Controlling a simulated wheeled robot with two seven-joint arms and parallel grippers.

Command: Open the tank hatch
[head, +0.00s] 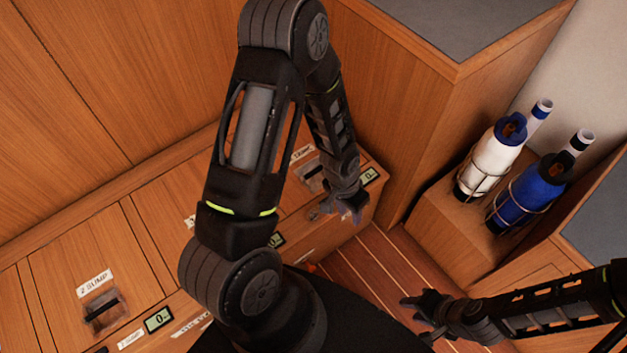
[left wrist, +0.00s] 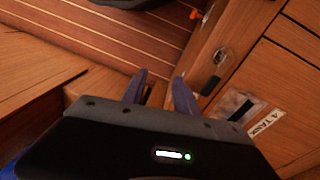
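The tank hatch is a flush wooden lid in the bench top; it appears shut. Its white label (head: 302,152) and dark recessed pull (head: 312,174) show partly behind my left arm in the head view. In the left wrist view, the label (left wrist: 264,122) reads "TANK" and the recess (left wrist: 237,104) lies right of the fingers. My left gripper (head: 340,210) is open and empty, near the bench's front edge beside the hatch; its spread fingers show in the left wrist view (left wrist: 158,84). My right gripper (head: 412,318) looks open and empty over the floor.
Another lid labelled "SUMP" (head: 95,283) has a recessed pull (head: 104,311) and a display (head: 158,319). White (head: 490,165) and blue (head: 530,190) bottles stand strapped on a wooden box at right. The plank floor (head: 365,265) between is clear.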

